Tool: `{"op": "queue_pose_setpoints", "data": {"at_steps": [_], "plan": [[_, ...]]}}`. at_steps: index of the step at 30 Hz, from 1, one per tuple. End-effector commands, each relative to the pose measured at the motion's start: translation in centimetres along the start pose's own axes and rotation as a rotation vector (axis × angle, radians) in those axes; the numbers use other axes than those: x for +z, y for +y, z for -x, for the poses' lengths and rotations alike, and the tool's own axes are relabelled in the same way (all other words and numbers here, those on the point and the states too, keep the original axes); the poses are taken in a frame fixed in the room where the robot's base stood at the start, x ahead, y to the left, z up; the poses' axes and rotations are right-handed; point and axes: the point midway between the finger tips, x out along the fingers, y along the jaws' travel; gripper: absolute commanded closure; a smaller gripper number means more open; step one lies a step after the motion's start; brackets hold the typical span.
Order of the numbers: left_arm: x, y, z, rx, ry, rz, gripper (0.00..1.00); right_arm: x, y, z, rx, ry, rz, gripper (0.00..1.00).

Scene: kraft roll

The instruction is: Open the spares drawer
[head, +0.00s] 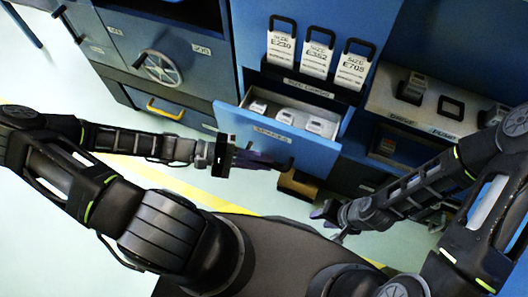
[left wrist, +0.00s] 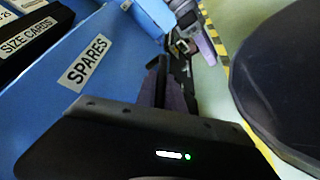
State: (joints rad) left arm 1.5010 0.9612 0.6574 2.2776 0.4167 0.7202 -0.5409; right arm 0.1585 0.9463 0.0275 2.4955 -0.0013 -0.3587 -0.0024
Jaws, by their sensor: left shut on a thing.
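The spares drawer (head: 312,151) has a blue front and stands pulled out of the cabinet, with several pale grey pieces inside. Its SPARES label also shows on the drawer front in the left wrist view (left wrist: 86,62). My left gripper (head: 262,160) is in front of the drawer front, shut on the dark drawer handle (head: 286,166). In the left wrist view the purple fingers of my left gripper (left wrist: 165,88) are at the dark handle, beside the blue front. My right gripper (head: 328,220) is lower right of the drawer, apart from it; its jaw opening is unclear.
Size cards (head: 318,55) hang in a dark holder above the drawer. A grey cabinet with a handwheel (head: 160,67) and a yellow-handled drawer (head: 166,108) is at left.

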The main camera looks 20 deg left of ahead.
Motion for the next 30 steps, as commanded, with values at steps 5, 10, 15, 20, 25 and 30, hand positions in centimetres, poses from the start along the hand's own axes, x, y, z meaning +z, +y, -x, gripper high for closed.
{"op": "queue_pose_setpoints", "data": {"at_steps": [5, 10, 15, 20, 25, 30], "plan": [[-0.2, -0.1, 0.1, -0.002, 0.004, -0.001, 0.78, 0.0, 0.0, 0.0, 0.000, 0.000, 0.000, 0.64], [-0.1, 0.0, 0.0, -0.001, 0.002, 0.000, 0.66, 0.0, 0.0, 0.0, 0.000, 0.000, 0.000, 0.64], [-0.1, 0.0, 0.0, 0.000, 0.001, 0.000, 0.66, 0.0, 0.0, 0.0, 0.000, 0.000, 0.000, 0.64], [-0.1, 0.1, 0.4, -0.001, 0.002, 0.000, 0.66, 0.0, 0.0, 0.1, 0.000, 0.000, 0.000, 0.64], [-0.1, 0.1, 2.4, -0.002, 0.006, 0.001, 0.66, 0.0, -0.2, 0.5, 0.000, 0.000, 0.000, 0.64], [-0.1, 0.1, 5.3, -0.002, 0.007, 0.001, 0.66, 0.0, -0.4, 0.9, 0.000, 0.000, 0.001, 0.64]]}}
